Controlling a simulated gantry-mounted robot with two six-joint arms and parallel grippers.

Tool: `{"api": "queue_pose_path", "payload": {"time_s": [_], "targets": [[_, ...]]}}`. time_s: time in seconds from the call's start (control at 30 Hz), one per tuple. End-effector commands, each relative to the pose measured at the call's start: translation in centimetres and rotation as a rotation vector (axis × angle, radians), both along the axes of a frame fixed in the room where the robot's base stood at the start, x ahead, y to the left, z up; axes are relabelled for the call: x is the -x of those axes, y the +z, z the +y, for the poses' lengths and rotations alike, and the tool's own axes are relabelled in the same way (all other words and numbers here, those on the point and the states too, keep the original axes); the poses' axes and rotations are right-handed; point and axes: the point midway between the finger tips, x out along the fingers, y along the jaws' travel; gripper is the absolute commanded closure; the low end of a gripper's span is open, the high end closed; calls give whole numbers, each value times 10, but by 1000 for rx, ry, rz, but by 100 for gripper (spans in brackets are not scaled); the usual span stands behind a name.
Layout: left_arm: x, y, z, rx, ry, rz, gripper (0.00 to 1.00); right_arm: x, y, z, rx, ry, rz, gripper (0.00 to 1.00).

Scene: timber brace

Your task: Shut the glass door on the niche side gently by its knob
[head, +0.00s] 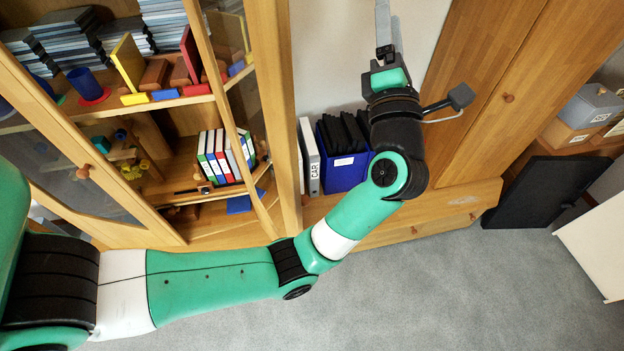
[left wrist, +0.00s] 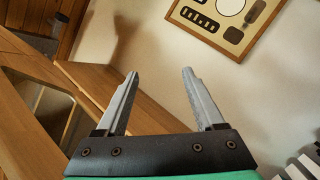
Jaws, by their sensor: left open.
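The niche-side glass door (head: 239,110) stands open from the cabinet, seen steeply from above as a narrow wood-framed pane. I cannot make out its knob. The other glass door (head: 55,150), at the left, also stands open, with a round wooden knob (head: 83,171) on its frame. My left gripper (head: 384,25) is above the niche, right of the niche-side door and apart from it, its fingers pointing to the top of the picture. In the left wrist view its two fingers (left wrist: 160,75) are apart with nothing between them. My right gripper is in neither view.
The niche holds a blue box (head: 342,165) and a white binder (head: 309,155). A wooden wardrobe (head: 510,80) stands right of it. Cabinet shelves hold books and toys. In the left wrist view, a framed panel (left wrist: 228,22) hangs on the wall and wooden edges (left wrist: 90,85) lie left.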

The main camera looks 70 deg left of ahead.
Motion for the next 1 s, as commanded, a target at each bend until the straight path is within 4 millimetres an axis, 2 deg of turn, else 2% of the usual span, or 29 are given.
{"api": "queue_pose_path", "payload": {"time_s": [0.03,0.07,0.1,0.13,0.2,0.27,0.3,0.4,0.53,0.63,0.87,1.0], "targets": [[-25,-22,22,195,-7,114,30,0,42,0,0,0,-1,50],[-37,-54,32,326,-5,195,30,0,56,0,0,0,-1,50],[-46,-98,40,505,7,318,30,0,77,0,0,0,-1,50],[-47,-132,40,639,21,420,30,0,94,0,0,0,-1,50],[-32,-198,28,916,70,652,30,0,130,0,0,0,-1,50],[-6,-234,10,1110,118,835,30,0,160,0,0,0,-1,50],[14,-249,-3,1222,152,941,30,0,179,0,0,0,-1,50],[57,-259,-29,1421,220,1137,30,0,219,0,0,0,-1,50],[88,-255,-45,1548,269,1257,30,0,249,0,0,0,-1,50],[98,-256,-50,1585,283,1290,30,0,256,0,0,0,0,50],[101,-264,-50,1595,287,1297,30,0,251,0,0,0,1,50],[108,-281,-45,1595,289,1296,30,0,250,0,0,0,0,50]]}}
